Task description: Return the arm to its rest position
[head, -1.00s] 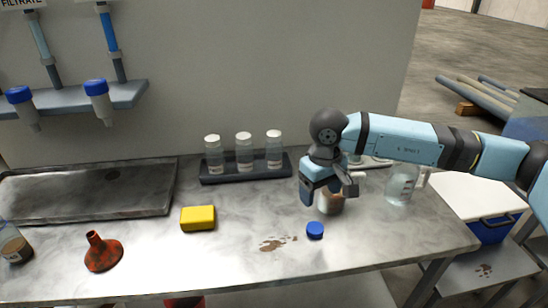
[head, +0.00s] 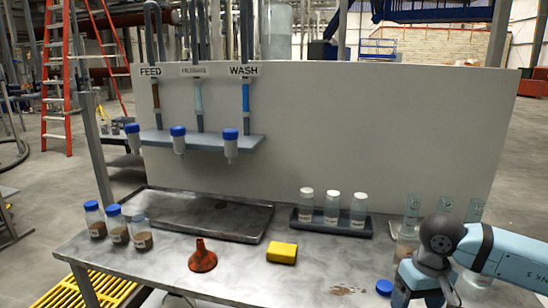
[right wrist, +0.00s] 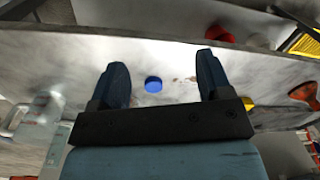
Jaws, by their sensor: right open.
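My right arm (head: 505,256) comes in from the right in the head view, over the right end of the metal table (head: 330,270). My right gripper (right wrist: 160,78) is open in the right wrist view, with nothing between its two fingers. In the head view its fingertips are cut off at the bottom edge. A blue cap (head: 384,287) lies on the table just left of the gripper, apart from it; it also shows beyond the fingers in the right wrist view (right wrist: 153,84). A jar (head: 406,250) stands behind the gripper, partly hidden. My left gripper is not in view.
A yellow sponge (head: 282,252) and a red funnel (head: 203,258) lie mid-table. A rack (head: 303,227) holds white-capped bottles. Blue-capped sample bottles (head: 118,228) stand at the left beside a metal tray (head: 150,199). Glassware (head: 413,207) stands behind my right arm. A white panel backs the table.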

